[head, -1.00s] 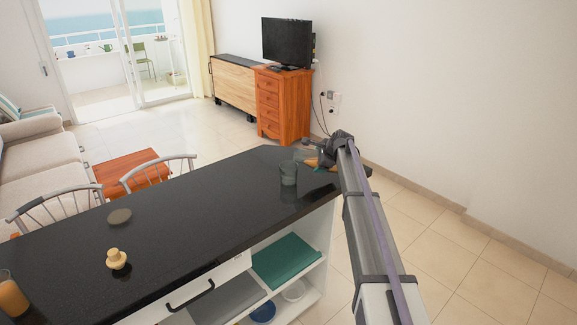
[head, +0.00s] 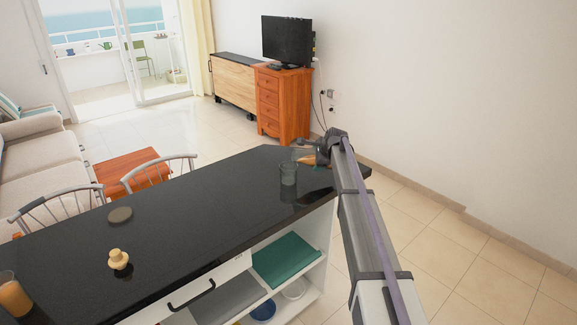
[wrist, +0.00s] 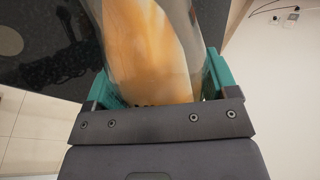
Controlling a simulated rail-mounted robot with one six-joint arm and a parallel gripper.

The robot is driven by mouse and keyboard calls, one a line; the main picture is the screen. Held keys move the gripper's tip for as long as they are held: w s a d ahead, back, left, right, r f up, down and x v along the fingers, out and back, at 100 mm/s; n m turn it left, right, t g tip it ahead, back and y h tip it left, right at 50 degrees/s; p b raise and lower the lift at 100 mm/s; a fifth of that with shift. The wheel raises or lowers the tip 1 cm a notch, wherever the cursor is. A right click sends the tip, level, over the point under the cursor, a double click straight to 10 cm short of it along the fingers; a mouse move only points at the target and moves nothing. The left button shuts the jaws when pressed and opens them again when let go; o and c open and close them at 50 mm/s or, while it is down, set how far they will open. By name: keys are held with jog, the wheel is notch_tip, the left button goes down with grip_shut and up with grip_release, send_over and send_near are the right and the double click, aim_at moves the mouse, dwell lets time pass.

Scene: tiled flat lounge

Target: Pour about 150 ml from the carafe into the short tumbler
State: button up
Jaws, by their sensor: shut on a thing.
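My gripper (head: 320,152) is shut on the clear glass carafe (head: 304,157) above the far right end of the dark counter. The carafe holds orange-brown liquid and looks tipped to the left. In the wrist view, the carafe (wrist: 150,50) fills the space between the green fingers (wrist: 160,80); its mouth is out of that view. The short tumbler (head: 288,174), a grey-green see-through glass, stands upright on the counter just below and left of the carafe. I cannot make out a stream or any liquid in the tumbler.
The counter between disc and tumbler is clear. Chairs (head: 158,172) stand behind it.

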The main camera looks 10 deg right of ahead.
jog(key=shift+a+r+n+h+p, duration=0.25)
jog(key=shift+r+n+h+p, duration=0.05)
jog(key=shift+r+h+p, duration=0.55)
dwell(3.3)
